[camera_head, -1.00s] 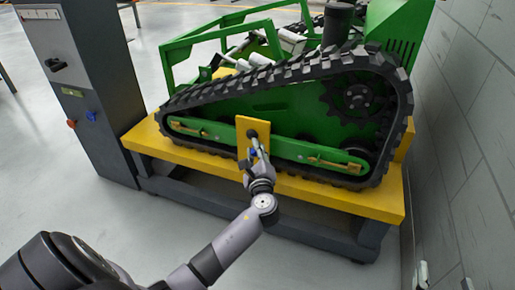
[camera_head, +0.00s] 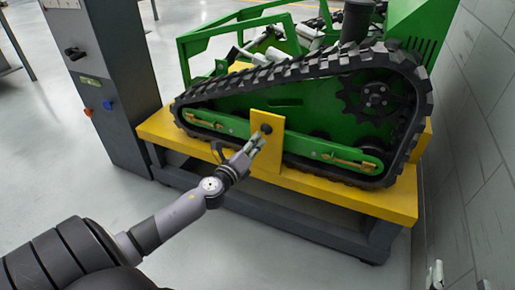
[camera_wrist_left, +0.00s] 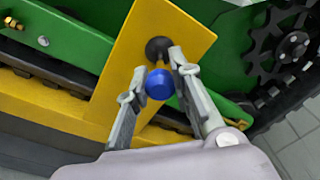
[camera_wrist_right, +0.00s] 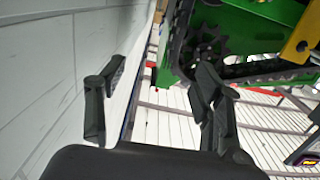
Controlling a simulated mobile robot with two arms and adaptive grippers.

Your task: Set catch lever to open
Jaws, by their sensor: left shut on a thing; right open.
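The catch lever shows as a blue round knob (camera_wrist_left: 159,84) beside a black pivot (camera_wrist_left: 158,48) on a tilted yellow plate (camera_head: 268,152) at the side of the green tracked carrier. My left gripper (camera_head: 256,144) is at the plate, just below and left of the pivot. In the left wrist view its two fingers stand on either side of the blue knob and are shut on it. In the head view the fingers hide the knob. My right gripper (camera_wrist_right: 155,84) is open and empty beside the wall; its fingertips show at the lower right of the head view.
The green carrier (camera_head: 250,105) with its black track (camera_head: 310,66) rests on a yellow-topped stand (camera_head: 350,197). A grey cabinet (camera_head: 100,70) stands left of it. A grey block wall (camera_head: 480,130) runs along the right. The floor in front is clear.

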